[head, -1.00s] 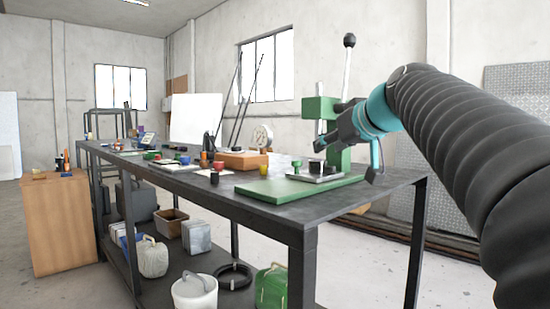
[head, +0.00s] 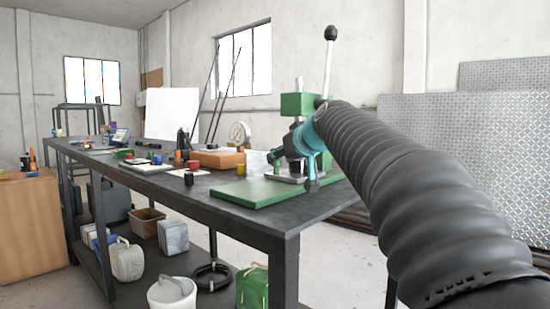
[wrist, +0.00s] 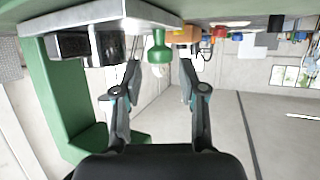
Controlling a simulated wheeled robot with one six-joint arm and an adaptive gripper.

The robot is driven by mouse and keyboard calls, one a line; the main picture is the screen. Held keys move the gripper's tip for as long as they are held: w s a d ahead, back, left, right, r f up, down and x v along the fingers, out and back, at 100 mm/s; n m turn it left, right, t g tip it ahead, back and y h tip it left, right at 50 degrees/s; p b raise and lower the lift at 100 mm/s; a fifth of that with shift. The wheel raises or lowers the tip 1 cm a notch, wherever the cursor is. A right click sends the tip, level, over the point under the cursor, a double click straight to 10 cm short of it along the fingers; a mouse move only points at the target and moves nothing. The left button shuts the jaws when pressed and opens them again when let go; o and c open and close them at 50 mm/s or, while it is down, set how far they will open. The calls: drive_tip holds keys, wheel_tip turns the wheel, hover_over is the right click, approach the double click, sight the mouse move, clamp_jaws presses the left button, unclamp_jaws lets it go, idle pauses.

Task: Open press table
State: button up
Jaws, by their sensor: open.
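The green press (head: 297,105) stands on the workbench, with a tall lever topped by a black knob (head: 331,33). Its green base plate (head: 250,191) lies flat on the bench. A grey metal plate, the press table (wrist: 85,27), sits over the base and carries dark blocks (wrist: 85,44). In the wrist view, which is upside down, a green knob (wrist: 160,47) is fixed to the plate's edge. My gripper (wrist: 160,68) is open, with one finger on each side of the knob; contact is not visible. In the head view, my gripper (head: 291,166) partly hides the plate and knob.
The dark workbench (head: 272,224) holds a wooden block (head: 222,158), a round gauge (head: 240,134) and small coloured items to the left. Its lower shelf holds cans and boxes. Metal sheets (head: 440,150) lean against the right wall.

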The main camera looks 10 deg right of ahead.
drive_tip(key=shift+x, duration=1.1)
